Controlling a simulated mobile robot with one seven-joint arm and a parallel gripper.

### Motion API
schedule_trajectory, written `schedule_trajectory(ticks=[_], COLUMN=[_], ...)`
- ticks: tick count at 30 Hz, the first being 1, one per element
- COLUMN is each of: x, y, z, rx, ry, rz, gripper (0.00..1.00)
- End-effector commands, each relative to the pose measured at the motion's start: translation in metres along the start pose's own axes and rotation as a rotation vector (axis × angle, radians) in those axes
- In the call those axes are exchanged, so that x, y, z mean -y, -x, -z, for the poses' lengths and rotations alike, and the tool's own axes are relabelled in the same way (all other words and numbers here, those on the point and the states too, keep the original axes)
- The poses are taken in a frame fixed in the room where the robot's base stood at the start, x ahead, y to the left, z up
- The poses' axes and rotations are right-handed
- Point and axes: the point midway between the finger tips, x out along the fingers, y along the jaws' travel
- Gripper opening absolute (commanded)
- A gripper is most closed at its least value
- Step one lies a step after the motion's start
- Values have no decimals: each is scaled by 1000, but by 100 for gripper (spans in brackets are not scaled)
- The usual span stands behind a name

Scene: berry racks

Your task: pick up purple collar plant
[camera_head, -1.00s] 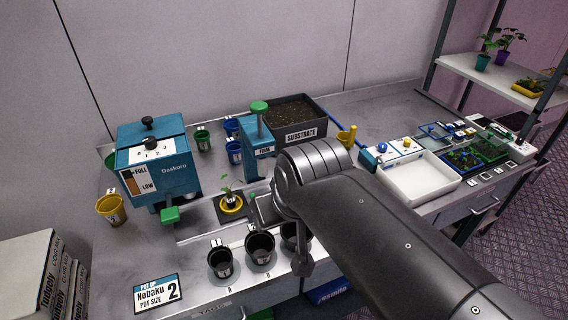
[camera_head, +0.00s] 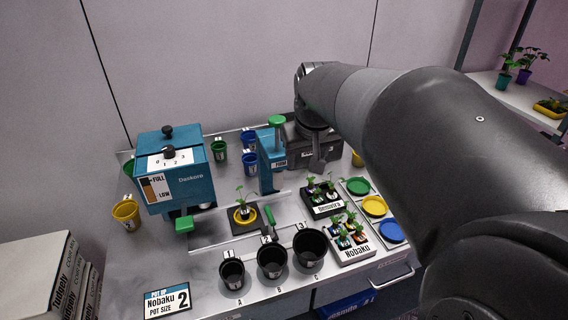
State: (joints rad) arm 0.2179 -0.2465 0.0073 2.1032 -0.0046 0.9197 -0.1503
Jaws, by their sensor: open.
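Small seedlings stand in two labelled trays: the Remora tray (camera_head: 322,211) and the Nobaku tray (camera_head: 352,256). The Remora seedlings (camera_head: 322,185) and Nobaku seedlings (camera_head: 347,228) have small collars of mixed colours. I cannot tell which collar is purple at this size. Another seedling (camera_head: 244,199) stands in a yellow ring on a black plate, left of the trays. My gripper (camera_head: 317,166) points down above and behind the Remora tray, apart from its seedlings. It is open and empty. My arm hides the bench's right part.
A blue press with a green knob (camera_head: 277,121) stands left of my gripper. Black pots (camera_head: 271,262) line the front; green, yellow and blue discs (camera_head: 374,206) lie right of the trays. A blue Daskoro machine (camera_head: 180,178) is at left. Potted plants (camera_head: 523,75) stand on the right shelf.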

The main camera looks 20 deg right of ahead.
Motion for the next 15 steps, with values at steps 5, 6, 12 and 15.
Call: schedule_trajectory(ticks=[5, 6, 12, 15], x=[-35, -43, -50, -55], y=[-29, -36, -77, -99], z=[39, 46, 64, 71], rx=[43, 51, 173, 227], ry=[-16, -19, 272, 410], rz=[-14, -17, 41, 80], gripper=[54, 54, 54, 54])
